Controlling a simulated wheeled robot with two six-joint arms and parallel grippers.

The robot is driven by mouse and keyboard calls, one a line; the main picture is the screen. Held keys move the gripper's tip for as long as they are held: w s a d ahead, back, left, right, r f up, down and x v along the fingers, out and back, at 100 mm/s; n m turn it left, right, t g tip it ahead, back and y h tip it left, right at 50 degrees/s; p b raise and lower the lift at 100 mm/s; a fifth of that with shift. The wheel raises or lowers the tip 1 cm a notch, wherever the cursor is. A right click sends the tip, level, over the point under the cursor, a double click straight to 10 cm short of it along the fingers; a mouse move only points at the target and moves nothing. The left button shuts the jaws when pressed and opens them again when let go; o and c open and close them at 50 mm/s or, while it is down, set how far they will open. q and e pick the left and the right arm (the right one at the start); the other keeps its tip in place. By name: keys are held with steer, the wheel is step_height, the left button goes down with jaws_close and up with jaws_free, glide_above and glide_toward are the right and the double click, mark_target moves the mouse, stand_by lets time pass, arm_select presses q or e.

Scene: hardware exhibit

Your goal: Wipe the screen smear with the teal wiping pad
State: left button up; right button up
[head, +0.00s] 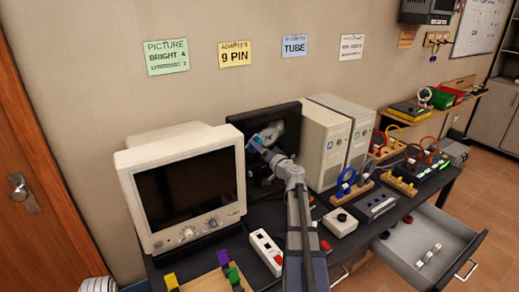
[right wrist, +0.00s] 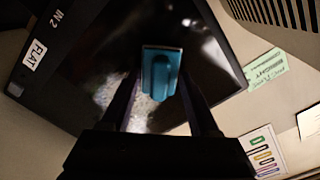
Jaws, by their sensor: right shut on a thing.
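The dark flat screen (head: 238,122) stands between the cream monitor and the beige computer cases. A pale grey smear (head: 275,130) shows on its face. It also shows in the right wrist view as whitish patches (right wrist: 146,112) around and below the pad. My right gripper (head: 264,149) is in front of the screen, shut on the teal wiping pad (head: 257,141). In the right wrist view the pad (right wrist: 161,72) sits between the two fingers, over the screen (right wrist: 85,60). I cannot tell whether it touches the glass. My left gripper is not in view.
A cream CRT monitor (head: 185,185) stands close at left, and beige computer cases (head: 325,145) close at right. A power strip (head: 265,250), a grey box (head: 340,222) and coloured blocks (head: 226,260) lie in front. A drawer (head: 425,246) hangs open at right.

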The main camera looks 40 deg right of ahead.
mark_target(270, 138)
steer(key=shift+w+d, duration=0.1)
steer(key=shift+s+d, duration=0.15)
steer(key=shift+d, duration=0.75)
steer(key=shift+s+d, duration=0.15)
steer(key=shift+d, duration=0.75)
steer(key=shift+s+d, duration=0.1)
steer(key=shift+d, duration=1.8)
steer(key=shift+d, duration=0.1)
steer(key=shift+s+d, duration=0.15)
steer(key=shift+d, duration=0.75)
steer(key=shift+s+d, duration=0.1)
steer(key=shift+d, duration=0.75)
steer(key=shift+d, duration=0.1)
